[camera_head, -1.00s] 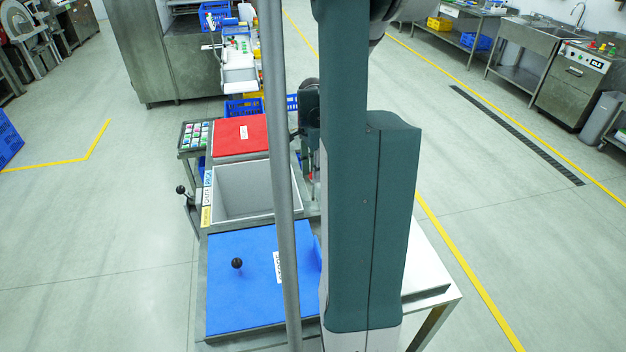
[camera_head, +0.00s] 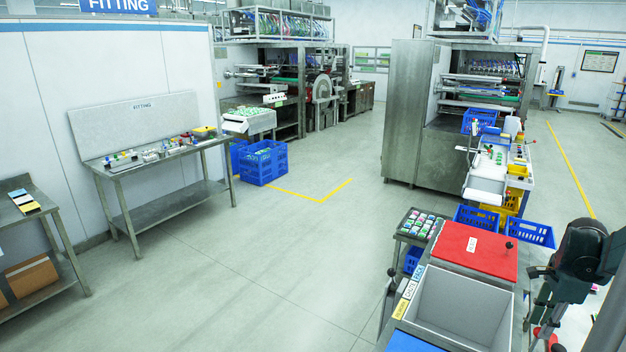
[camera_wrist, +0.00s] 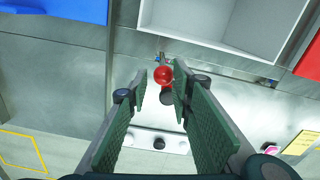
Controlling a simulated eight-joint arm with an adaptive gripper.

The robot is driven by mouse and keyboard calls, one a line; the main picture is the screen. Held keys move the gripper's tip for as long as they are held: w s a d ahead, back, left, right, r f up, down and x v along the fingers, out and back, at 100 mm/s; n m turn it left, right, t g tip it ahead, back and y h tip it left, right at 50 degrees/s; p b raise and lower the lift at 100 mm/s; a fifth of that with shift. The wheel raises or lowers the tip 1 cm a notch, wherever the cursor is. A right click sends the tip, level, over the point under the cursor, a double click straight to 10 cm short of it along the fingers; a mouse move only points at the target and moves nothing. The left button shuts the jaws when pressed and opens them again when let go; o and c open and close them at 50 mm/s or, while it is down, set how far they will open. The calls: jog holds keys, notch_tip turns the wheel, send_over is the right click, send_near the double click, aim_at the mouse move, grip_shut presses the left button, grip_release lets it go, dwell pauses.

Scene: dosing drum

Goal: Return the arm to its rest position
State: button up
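My gripper (camera_head: 541,318) is at the lower right of the head view, beside the grey open bin of the machine. In the wrist view my gripper (camera_wrist: 159,92) is open, with its two green-padded fingers apart. A red ball knob (camera_wrist: 163,75) shows in the gap between the fingertips, close to the right one. Its distance from the pads is hard to judge, and nothing looks clamped. A dark part (camera_wrist: 168,98) sits just below the knob. Part of my arm is cut off by the right edge of the head view.
The machine has a grey bin (camera_head: 420,296), a red lid (camera_head: 472,251) and a blue lid (camera_head: 410,343). A tray of small packs (camera_head: 421,224) stands beside it. Blue crates (camera_head: 530,232) lie behind. The floor to the left (camera_head: 290,255) is open, up to a fitting bench (camera_head: 155,158).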

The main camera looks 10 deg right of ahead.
jog(key=shift+a, duration=0.1)
jog(key=w+a+r+n+t+h, duration=0.15)
jog(key=a+r+n, duration=0.25)
jog(key=a, duration=0.5)
jog(key=w+a+r+n, duration=0.3)
jog(key=a, duration=0.6)
jog(key=w+a+r+n+t, duration=0.1)
jog(key=w+a+r+n, duration=0.25)
jog(key=a, duration=0.55)
jog(key=s+a+n+t, duration=0.1)
jog(key=s+a+n, duration=0.2)
jog(key=a, duration=0.5)
jog(key=s+a+r+n+t+y, duration=0.1)
jog(key=s+a+n+t, duration=0.1)
jog(key=a+n, duration=0.4)
jog(key=s+a+r+n+t, duration=0.1)
jog(key=s+a+n, duration=0.2)
jog(key=a, duration=0.9)
jog(key=shift+s+a+n+t, duration=0.2)
jog(key=shift+s+n+t, duration=0.2)
jog(key=shift+n, duration=0.75)
jog(key=shift+r+y, duration=0.1)
jog(key=shift+y, duration=0.15)
